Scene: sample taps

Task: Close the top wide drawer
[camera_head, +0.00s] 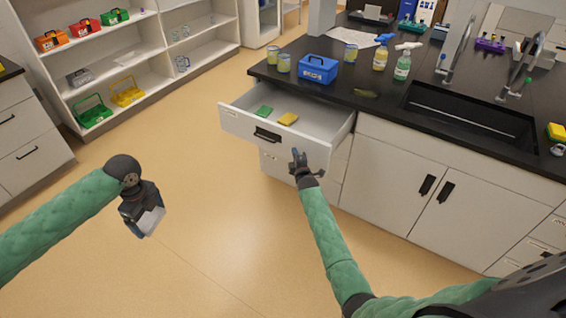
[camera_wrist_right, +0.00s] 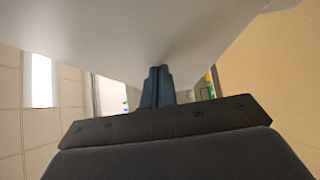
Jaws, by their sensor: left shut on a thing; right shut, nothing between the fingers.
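The top wide drawer (camera_head: 237,124) is pulled out of the counter, with a white front and a dark handle (camera_head: 267,134). A green sponge (camera_head: 264,111) and a yellow sponge (camera_head: 288,118) lie in it. My right gripper (camera_head: 297,155) is shut and empty at the right end of the drawer front. In the right wrist view its closed fingers (camera_wrist_right: 158,85) point at a pale panel (camera_wrist_right: 150,35) close by; I cannot tell whether they touch. My left gripper (camera_head: 143,217) is shut on a pale grey thing (camera_head: 151,221), over the floor and well apart from the drawer.
The black counter (camera_head: 330,100) above carries a blue box (camera_head: 317,70), yellow-labelled jars (camera_head: 284,63), spray bottles (camera_head: 402,66) and a sink (camera_head: 470,110). White cabinet doors (camera_head: 400,187) stand right of the drawer. Shelves (camera_head: 150,55) stand at the back left. The floor before the drawer is clear.

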